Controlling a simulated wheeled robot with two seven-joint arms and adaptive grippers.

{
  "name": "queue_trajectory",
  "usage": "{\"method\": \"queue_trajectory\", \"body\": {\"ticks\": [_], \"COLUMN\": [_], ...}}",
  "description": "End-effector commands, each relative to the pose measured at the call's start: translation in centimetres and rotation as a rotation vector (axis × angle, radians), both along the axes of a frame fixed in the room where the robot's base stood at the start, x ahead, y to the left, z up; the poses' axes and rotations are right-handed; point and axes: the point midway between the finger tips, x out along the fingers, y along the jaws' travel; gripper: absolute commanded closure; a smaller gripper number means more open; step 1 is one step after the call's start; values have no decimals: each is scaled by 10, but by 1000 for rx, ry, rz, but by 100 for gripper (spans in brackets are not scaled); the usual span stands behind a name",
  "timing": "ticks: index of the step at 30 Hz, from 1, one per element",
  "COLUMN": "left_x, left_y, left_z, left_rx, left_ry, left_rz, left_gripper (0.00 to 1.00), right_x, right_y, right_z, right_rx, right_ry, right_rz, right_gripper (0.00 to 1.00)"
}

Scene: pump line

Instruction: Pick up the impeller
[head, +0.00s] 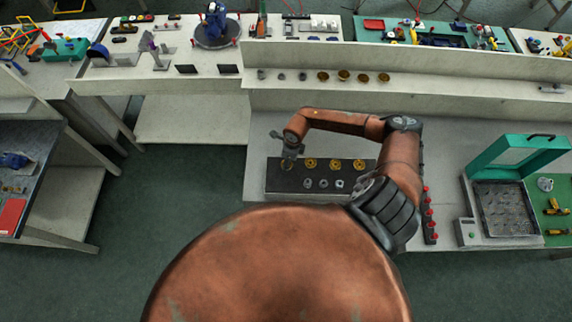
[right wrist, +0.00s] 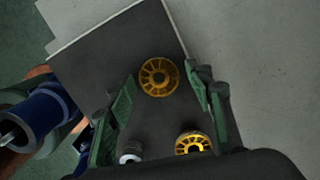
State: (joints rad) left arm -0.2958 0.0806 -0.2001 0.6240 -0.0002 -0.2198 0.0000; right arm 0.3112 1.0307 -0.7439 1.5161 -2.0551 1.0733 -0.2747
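Several yellow, spoked impellers stand in a row on a dark grey board on the bench. The leftmost impeller (head: 286,164) is partly under my right gripper (head: 289,158) in the head view. In the right wrist view this impeller (right wrist: 159,77) lies flat on the dark board (right wrist: 110,55), between the line of the two green fingers. My right gripper (right wrist: 160,82) is open, with a gap on both sides of the impeller and nothing held. Another yellow impeller (right wrist: 192,143) shows nearer the wrist. My left gripper is not in view.
Small silver parts (head: 323,183) stand in front of the impellers. A row of red-topped parts (head: 429,215) is right of the board. A green-lidded case (head: 505,208) stands open farther right.

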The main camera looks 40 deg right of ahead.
Motion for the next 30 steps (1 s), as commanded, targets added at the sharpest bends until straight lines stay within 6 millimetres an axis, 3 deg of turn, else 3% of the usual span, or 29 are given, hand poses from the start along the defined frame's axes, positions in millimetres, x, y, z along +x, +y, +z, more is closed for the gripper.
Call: {"method": "queue_trajectory", "body": {"ticks": [7,16,25,30], "left_x": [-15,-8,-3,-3], "left_y": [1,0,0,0], "left_z": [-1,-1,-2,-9], "left_rx": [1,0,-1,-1], "left_ry": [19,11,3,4], "left_rz": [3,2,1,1], "left_gripper": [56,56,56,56], "right_x": [-1,0,1,1], "right_y": [0,0,0,-1], "right_z": [0,0,2,13], "right_rx": [0,1,0,-2], "right_ry": [0,-1,-2,-5], "right_rz": [0,1,1,2], "right_gripper": [71,92,92,92]}}
